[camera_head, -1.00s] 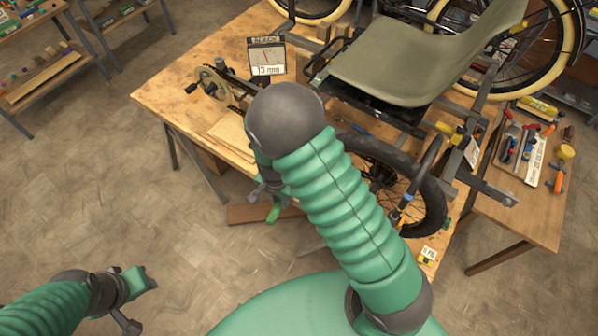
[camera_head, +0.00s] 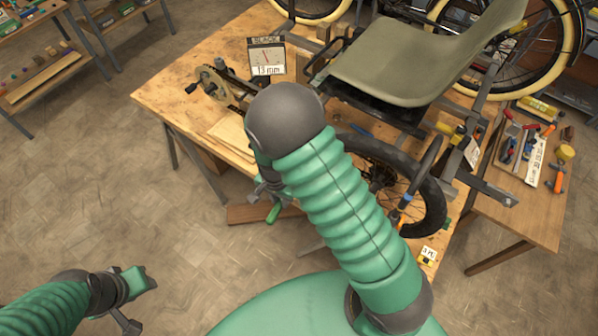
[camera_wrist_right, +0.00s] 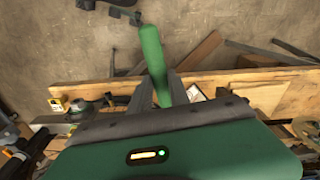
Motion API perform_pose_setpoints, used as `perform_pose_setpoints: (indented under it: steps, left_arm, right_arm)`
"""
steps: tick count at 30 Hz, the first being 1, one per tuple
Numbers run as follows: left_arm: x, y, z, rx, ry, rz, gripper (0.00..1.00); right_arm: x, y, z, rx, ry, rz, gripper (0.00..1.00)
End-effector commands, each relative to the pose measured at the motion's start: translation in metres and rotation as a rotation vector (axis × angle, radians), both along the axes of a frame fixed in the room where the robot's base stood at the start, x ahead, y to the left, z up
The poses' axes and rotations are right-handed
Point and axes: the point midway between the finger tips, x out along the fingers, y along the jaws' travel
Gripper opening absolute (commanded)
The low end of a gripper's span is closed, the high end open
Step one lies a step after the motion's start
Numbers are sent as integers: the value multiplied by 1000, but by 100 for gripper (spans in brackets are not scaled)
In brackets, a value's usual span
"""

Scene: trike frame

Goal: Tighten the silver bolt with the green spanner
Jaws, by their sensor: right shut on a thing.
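My right gripper (camera_head: 268,190) is low beside the near edge of the workbench, partly hidden by my own arm in the head view. It is shut on the green spanner (camera_wrist_right: 152,58), whose green handle sticks out beyond the fingers in the right wrist view. Its green end (camera_head: 273,213) also shows below the gripper in the head view. The spanner's jaw is hidden. I cannot make out the silver bolt in either view. My left gripper (camera_head: 142,295) hangs over the floor at lower left, away from the bench; its finger opening is unclear.
The wooden workbench (camera_head: 170,90) carries the trike frame with an olive seat (camera_head: 415,60) and a black-tyred wheel (camera_head: 432,205). A side table (camera_head: 510,225) holds tools.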

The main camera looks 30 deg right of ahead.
Motion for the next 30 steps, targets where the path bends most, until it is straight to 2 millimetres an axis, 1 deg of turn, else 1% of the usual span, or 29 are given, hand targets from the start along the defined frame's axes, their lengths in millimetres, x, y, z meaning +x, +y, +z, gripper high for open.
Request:
perform_pose_setpoints:
  steps: [6,22,28,30]
  left_arm:
    - [0,0,9,0,0,0,36]
    - [0,0,27,0,0,0,36]
    - [0,0,30,0,0,0,36]
    - [0,0,34,0,0,0,36]
  right_arm:
    - [0,0,9,1,-1,0,0]
    - [0,0,28,0,-1,0,0]
    - [0,0,32,0,-1,0,0]
    - [0,0,36,0,-1,0,0]
